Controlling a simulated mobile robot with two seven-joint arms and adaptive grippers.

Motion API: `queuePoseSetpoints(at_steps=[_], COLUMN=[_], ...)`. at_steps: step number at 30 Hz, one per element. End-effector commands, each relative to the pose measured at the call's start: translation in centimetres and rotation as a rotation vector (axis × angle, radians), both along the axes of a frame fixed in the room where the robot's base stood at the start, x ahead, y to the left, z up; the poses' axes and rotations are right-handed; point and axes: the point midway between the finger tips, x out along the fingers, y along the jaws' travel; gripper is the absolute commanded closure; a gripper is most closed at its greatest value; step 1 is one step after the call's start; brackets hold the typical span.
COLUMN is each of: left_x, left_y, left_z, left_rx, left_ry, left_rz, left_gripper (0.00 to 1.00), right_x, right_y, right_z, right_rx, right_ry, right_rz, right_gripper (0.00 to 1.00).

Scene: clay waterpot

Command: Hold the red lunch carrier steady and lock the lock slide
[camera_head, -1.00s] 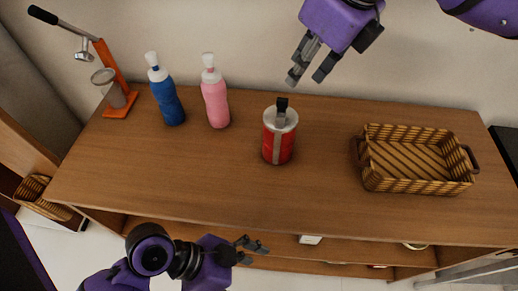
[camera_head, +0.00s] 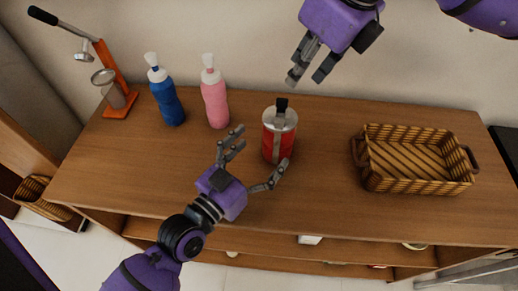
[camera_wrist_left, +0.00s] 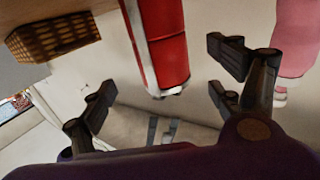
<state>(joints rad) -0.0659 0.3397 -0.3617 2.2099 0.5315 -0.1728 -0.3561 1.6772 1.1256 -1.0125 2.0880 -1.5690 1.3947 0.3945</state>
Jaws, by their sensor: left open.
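The red lunch carrier (camera_head: 286,143) stands upright on the wooden table, with a silver lid, a black piece on top (camera_head: 281,104) and a grey strip down its near side. I cannot make out the lock slide's position. My left gripper (camera_head: 262,149) is open and empty, its fingers spread just left of and in front of the carrier. In the left wrist view the carrier (camera_wrist_left: 172,45) appears upper middle, beyond and between the open fingers, apparently untouched. My right gripper (camera_head: 306,78) hangs behind and above the carrier, fingers apart and empty.
A pink bottle (camera_head: 215,100) and a blue bottle (camera_head: 167,97) stand left of the carrier. An orange juicer-like stand (camera_head: 118,104) is at the far left. A woven basket (camera_head: 415,184) sits to the right. The table's front left is clear.

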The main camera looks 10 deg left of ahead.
Motion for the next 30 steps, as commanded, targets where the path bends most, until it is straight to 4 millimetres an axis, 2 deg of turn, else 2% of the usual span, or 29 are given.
queuePoseSetpoints(at_steps=[5,12,18,29,30], left_x=[1.4,4.6,6.5,6.9,6.9], left_y=[-0.5,-2.4,-3.4,-3.7,-3.7], left_z=[0.4,0.4,0.3,0.3,0.3], left_rx=[-0.011,-0.010,-0.008,-0.006,-0.006], left_ry=[-0.018,-0.017,-0.016,-0.015,-0.015], left_rz=[0.010,0.010,0.010,0.009,0.009], left_gripper=[0.16,0.16,0.16,0.16,0.20], right_x=[0.0,0.0,0.0,0.0,0.0], right_y=[0.0,0.0,0.0,0.0,0.0], right_z=[0.0,0.0,0.0,0.0,0.0], right_rx=[0.000,0.000,0.000,0.000,0.000], right_ry=[0.000,0.000,0.000,0.000,0.000], right_rz=[0.000,0.000,0.000,0.000,0.000], right_gripper=[0.69,0.69,0.69,0.69,0.69])
